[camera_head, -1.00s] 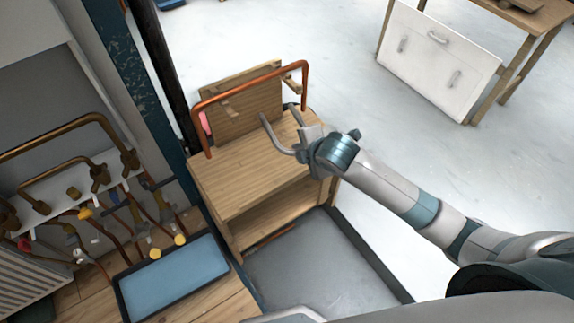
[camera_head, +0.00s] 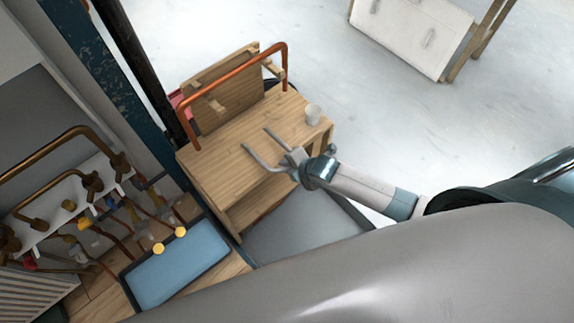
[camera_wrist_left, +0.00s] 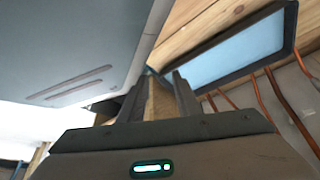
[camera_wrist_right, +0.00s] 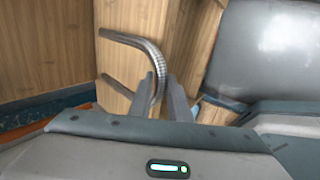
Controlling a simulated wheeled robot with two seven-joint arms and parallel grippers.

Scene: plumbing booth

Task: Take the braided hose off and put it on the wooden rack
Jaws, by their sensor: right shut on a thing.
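The braided hose (camera_head: 258,158) is a grey U-shaped bend with two prongs. My right gripper (camera_head: 292,160) is shut on it. In the head view its prongs overlap the top of the wooden rack (camera_head: 222,167); I cannot tell whether they touch. In the right wrist view the hose (camera_wrist_right: 147,52) curves away from the fingertips (camera_wrist_right: 162,95), over wooden boards. The rack has an upright back board with pegs (camera_head: 228,95). My left gripper (camera_wrist_left: 160,90) shows only in the left wrist view, with its fingers apart and nothing visibly held.
An orange copper pipe (camera_head: 235,70) spans the rack's back board. Pipework with valves (camera_head: 95,185) is at left, above a blue tray (camera_head: 175,265). Open floor lies beyond the rack.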

